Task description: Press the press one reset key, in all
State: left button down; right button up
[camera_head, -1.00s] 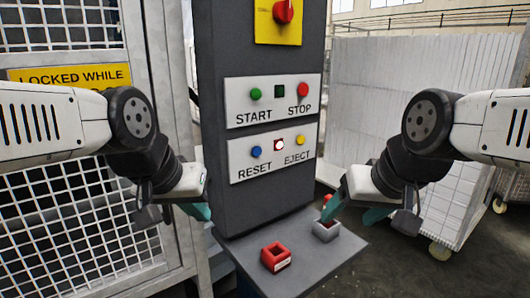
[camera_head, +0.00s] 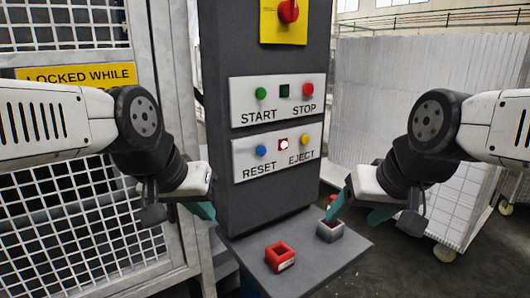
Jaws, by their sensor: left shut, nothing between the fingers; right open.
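The blue RESET key (camera_head: 261,151) is on the lower white panel (camera_head: 243,162) of the dark grey control column (camera_head: 225,60). A lit red-white lamp (camera_head: 283,142) and a yellow EJECT key (camera_head: 305,139) sit to its right. The upper panel holds a green START key (camera_head: 261,94), a dark square lamp and a red STOP key (camera_head: 308,90). My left gripper (camera_head: 206,211) is shut and empty, left of the column, below and apart from the RESET key. My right gripper (camera_head: 352,214) is open, right of the column, near the grey holder.
A grey shelf (camera_head: 318,267) below the panels bears a red open box (camera_head: 280,257) and a grey open holder (camera_head: 330,231). A mesh fence (camera_head: 60,220) with a yellow sign (camera_head: 78,74) stands left. A wheeled white stack (camera_head: 400,60) stands right.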

aim_at(261, 151)
jog(key=u, duration=1.8)
jog(key=k+l, duration=1.05)
jog(key=k, duration=0.2)
